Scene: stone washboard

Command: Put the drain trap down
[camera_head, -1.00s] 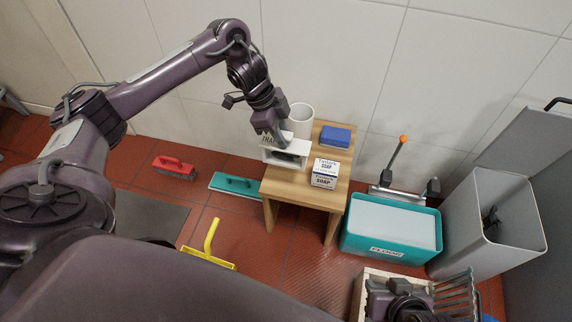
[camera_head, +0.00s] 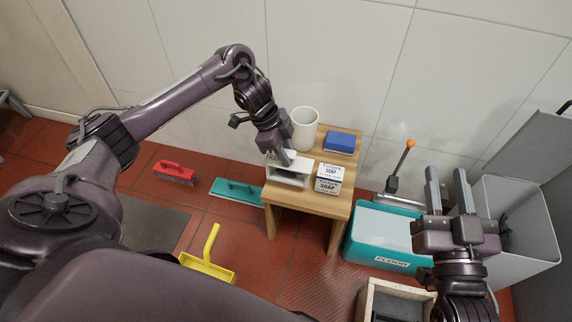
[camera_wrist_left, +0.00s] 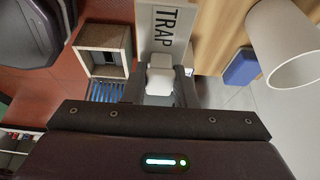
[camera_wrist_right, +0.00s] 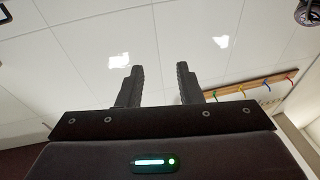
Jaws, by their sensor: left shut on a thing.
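The drain trap (camera_head: 288,177) is a white box-like piece lettered "TRAP". In the head view it is at the left front part of the small wooden table (camera_head: 322,206); I cannot tell whether it rests on the top or is just above it. My left gripper (camera_head: 286,158) reaches down from above and is shut on it. In the left wrist view the lettered panel (camera_wrist_left: 165,30) shows beyond the fingers, with a white knob-like part (camera_wrist_left: 160,76) between them. My right gripper (camera_head: 446,172) is raised at the right, open and empty, fingers pointing up.
A white mug (camera_head: 305,128), a blue block (camera_head: 340,141) and stacked soap boxes (camera_head: 329,178) share the table close by. A teal tub (camera_head: 378,240), a grey bin (camera_head: 530,235) and a wooden crate (camera_head: 362,300) stand right. Brushes and a yellow scoop (camera_head: 208,265) lie on the floor left.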

